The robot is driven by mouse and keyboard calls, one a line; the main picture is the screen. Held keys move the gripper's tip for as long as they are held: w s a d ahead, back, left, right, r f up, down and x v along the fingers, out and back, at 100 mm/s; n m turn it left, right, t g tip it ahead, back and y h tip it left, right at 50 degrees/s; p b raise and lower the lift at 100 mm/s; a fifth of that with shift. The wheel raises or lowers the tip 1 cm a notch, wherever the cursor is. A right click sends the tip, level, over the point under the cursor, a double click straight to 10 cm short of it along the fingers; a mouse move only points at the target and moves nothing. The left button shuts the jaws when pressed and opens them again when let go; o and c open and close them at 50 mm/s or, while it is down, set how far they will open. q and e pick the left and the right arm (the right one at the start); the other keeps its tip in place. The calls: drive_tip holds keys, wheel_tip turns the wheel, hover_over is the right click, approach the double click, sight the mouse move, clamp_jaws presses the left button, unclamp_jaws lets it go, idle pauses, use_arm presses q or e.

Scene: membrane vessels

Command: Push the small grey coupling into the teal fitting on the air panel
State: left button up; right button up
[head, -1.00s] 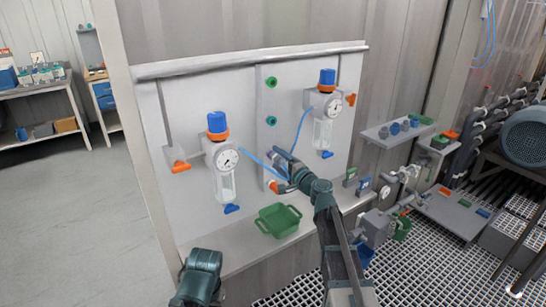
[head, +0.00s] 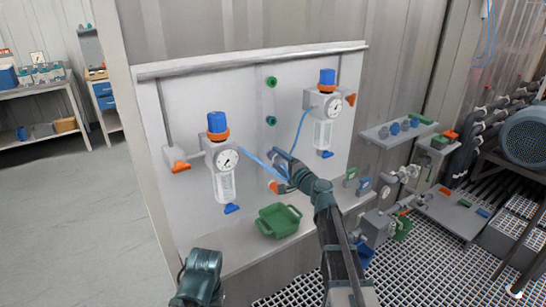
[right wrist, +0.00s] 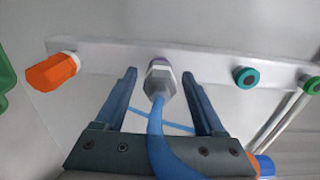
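The small grey coupling (right wrist: 160,78), with a blue hose at its near end, faces the air panel's pale strip in the right wrist view. It lies between the spread fingers of my right gripper (right wrist: 160,76), with a gap on both sides. My left gripper is not visible.
An orange valve handle (right wrist: 52,72) sits left of the coupling, and a green fitting (right wrist: 313,85) is at the far right. Two gauge units (head: 224,158) (head: 325,105) flank the strip. A green tray (head: 278,221) stands on the ledge below.

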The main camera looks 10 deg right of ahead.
sight(283, 163)
clamp_jaws()
drive_tip(key=shift+s, duration=0.2)
idle(0.3)
drive_tip(key=shift+v, duration=2.85)
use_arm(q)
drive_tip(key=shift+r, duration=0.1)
use_arm(e)
drive_tip(key=shift+d+r, duration=0.1)
